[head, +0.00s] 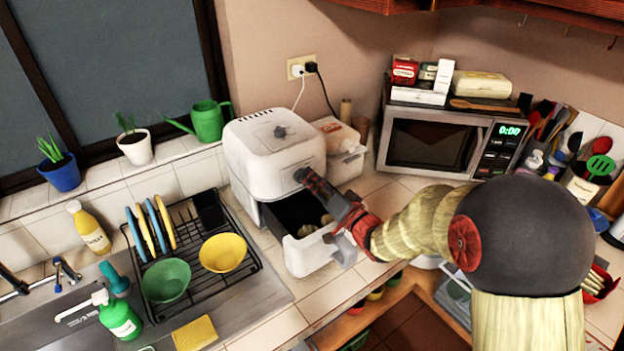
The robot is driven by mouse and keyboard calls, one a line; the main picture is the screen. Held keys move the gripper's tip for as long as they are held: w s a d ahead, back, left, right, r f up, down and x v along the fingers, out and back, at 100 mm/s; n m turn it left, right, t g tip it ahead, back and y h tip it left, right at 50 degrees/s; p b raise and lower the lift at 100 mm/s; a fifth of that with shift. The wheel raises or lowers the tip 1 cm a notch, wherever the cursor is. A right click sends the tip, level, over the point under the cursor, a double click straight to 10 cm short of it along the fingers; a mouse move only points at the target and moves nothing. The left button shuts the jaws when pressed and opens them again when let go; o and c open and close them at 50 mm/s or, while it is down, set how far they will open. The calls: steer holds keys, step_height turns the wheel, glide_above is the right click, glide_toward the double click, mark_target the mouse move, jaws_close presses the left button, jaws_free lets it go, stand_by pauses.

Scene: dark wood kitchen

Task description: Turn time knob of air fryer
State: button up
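The white air fryer (255,165) stands on the tiled counter left of the microwave. A small dark knob (280,131) shows on its sloped upper face. I cannot tell whether this is the time knob. The drawer (308,262) is pulled out, with some brownish food inside. My gripper (301,176) reaches in from the right, over the open drawer, with its tip at the lower right of the fryer's front. It is below the visible knob and apart from it. The tip hides part of the front; whether it touches or holds anything there cannot be told.
The microwave (440,140) is further right. A dish rack (195,265) with bowls and plates is at the left. A green watering can (207,122) sits on the ledge. Cords run up behind the fryer.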

steer(key=shift+o, duration=0.4)
steer(key=shift+s+d, duration=0.1)
steer(key=v, duration=1.1)
steer(key=shift+s+d, duration=0.25)
